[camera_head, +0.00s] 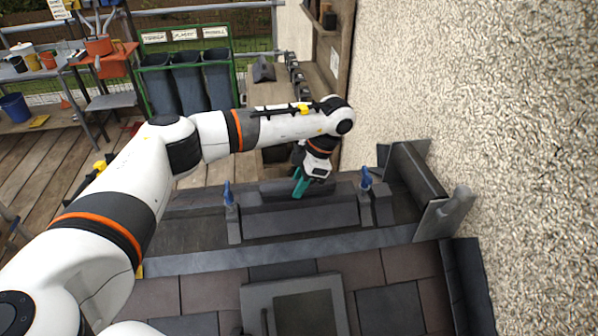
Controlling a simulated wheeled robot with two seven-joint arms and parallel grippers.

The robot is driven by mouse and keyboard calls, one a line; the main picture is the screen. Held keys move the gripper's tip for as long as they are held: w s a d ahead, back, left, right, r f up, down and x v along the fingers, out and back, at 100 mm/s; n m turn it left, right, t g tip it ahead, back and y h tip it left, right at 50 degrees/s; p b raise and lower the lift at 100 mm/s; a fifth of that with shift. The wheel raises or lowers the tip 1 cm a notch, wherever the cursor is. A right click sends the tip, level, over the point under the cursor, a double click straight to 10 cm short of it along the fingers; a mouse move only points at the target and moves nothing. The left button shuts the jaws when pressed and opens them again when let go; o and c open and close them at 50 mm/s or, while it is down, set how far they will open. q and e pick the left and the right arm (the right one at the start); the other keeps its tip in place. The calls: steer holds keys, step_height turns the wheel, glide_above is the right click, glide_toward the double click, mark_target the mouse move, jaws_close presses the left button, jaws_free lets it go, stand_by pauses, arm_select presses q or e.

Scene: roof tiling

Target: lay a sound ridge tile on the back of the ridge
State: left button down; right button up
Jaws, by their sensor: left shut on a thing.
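My left gripper (299,188), with teal fingers, points down at the ridge, between two blue-handled clamps. It is shut on a dark grey ridge tile (275,188), which lies low over the back of the ridge; the fingers and wrist hide part of it. I cannot tell whether the tile touches the ridge. A long grey sloping piece (290,219) runs along the front of the ridge between the left clamp (230,200) and the right clamp (367,180). My right gripper is not in view.
A rough rendered wall (500,110) closes off the right side, with dark upright boards (415,177) at the ridge end. A roof window (300,305) lies in the slope below. Behind stand a wooden bench (270,93) with dark pieces and a green rack of bins (187,80).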

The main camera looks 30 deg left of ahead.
arm_select(q)
steer(key=shift+w+a+f+p, duration=0.1)
steer(key=shift+f+p, duration=0.2)
steer(key=shift+f, duration=0.7)
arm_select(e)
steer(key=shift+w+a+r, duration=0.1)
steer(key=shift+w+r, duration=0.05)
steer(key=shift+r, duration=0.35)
arm_select(q)
steer(key=c, duration=1.2)
jaws_free()
steer(key=shift+o, duration=0.2)
